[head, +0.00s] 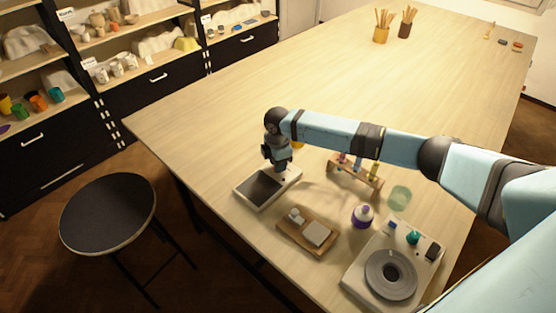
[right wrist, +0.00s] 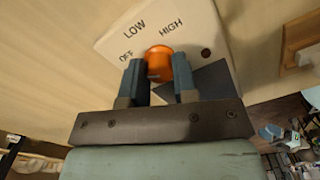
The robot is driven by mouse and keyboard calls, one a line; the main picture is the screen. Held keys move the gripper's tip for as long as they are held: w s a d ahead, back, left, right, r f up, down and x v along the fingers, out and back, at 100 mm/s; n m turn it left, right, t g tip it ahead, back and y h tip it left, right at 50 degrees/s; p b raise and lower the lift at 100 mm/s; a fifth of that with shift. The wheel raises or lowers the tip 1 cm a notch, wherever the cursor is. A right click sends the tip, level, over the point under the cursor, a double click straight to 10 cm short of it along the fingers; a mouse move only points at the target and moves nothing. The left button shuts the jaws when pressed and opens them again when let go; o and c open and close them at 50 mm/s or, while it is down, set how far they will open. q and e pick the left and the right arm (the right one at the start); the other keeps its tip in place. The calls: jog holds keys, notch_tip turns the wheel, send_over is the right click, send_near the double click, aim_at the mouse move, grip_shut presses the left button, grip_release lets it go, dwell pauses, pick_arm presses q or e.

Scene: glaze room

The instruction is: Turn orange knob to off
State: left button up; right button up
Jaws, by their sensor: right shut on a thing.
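The orange knob (right wrist: 181,68) sits on a white panel (right wrist: 120,42) marked OFF, LOW and HIGH in the right wrist view. My right gripper (right wrist: 158,72) is shut on the knob, with one finger on each side of it. The direction the knob points is hard to tell. In the head view the white device with a dark plate (head: 262,189) lies near the table's left edge. My right gripper (head: 281,168) is at its far end, and the knob is hidden there. My left gripper is not in view.
A wooden board with pale blocks (head: 307,231), a purple-and-white container (head: 362,216), a green cup (head: 399,197) and a white device with a round grey plate (head: 391,276) stand nearby. A small rack (head: 355,176) is below my arm. The far table is mostly clear.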

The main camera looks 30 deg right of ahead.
jog(key=shift+n, duration=0.3)
jog(key=o, duration=0.9)
notch_tip(320, 180, up, 14)
jog(key=shift+f+b, duration=0.1)
jog(key=shift+b, duration=0.75)
